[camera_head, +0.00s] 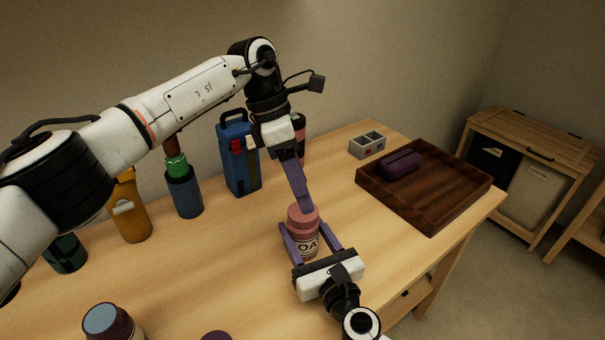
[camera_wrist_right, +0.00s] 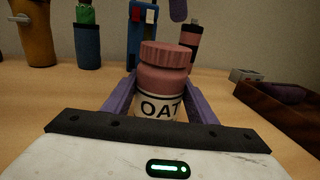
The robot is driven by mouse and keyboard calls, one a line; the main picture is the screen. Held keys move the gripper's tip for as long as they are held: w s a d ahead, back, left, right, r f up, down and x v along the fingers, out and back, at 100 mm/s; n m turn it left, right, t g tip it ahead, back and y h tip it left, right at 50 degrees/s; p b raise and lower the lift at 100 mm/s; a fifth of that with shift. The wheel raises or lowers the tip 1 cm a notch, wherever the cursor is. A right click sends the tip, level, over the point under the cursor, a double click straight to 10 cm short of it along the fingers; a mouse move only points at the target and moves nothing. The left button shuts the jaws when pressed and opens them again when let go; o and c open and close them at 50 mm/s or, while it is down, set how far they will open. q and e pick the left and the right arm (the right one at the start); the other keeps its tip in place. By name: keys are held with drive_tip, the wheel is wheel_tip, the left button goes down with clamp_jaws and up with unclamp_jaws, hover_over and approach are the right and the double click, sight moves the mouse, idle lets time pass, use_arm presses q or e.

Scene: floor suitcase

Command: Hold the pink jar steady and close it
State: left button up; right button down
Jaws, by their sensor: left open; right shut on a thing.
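The pink jar (camera_head: 303,243) stands upright on the wooden table, with a white label reading "OAT" in the right wrist view (camera_wrist_right: 160,107). Its ribbed pink lid (camera_wrist_right: 168,54) sits on top of it; I cannot tell how tight it is. My right gripper (camera_head: 305,236) is shut on the jar's body, one purple finger on each side. My left gripper (camera_head: 303,203) points down above the lid, open and empty. In the right wrist view a purple fingertip of it (camera_wrist_right: 178,10) hangs above the lid with a gap.
A brown tray (camera_head: 433,218) with a purple case (camera_head: 400,164) is at the right, beside a small grey box (camera_head: 367,145). A blue case (camera_head: 238,158), blue bottle (camera_head: 184,192) and orange bottle (camera_head: 130,213) stand behind and left. A dark jar (camera_head: 110,325) stands at front left.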

use_arm(q)
drive_tip(key=n, duration=0.4)
drive_tip(key=n+y, duration=0.1)
drive_tip(key=n, duration=0.1)
drive_tip(key=shift+d+r+n, duration=0.2)
drive_tip(key=shift+r+n, duration=0.1)
drive_tip(key=n, duration=0.4)
drive_tip(key=n+y, duration=0.1)
drive_tip(key=n, duration=0.1)
drive_tip(key=shift+s+r+t, duration=0.1)
drive_tip(key=shift+r+t, duration=0.2)
drive_tip(key=shift+r, duration=0.05)
drive_tip(key=n, duration=0.4)
drive_tip(key=n+y, duration=0.1)
drive_tip(key=n, duration=0.1)
drive_tip(key=shift+d+r, duration=0.1)
drive_tip(key=shift+r, duration=0.25)
drive_tip(key=n, duration=0.4)
drive_tip(key=shift+r+n+t+y, duration=0.3)
drive_tip(key=shift+n, duration=0.1)
drive_tip(key=shift+f, duration=4)
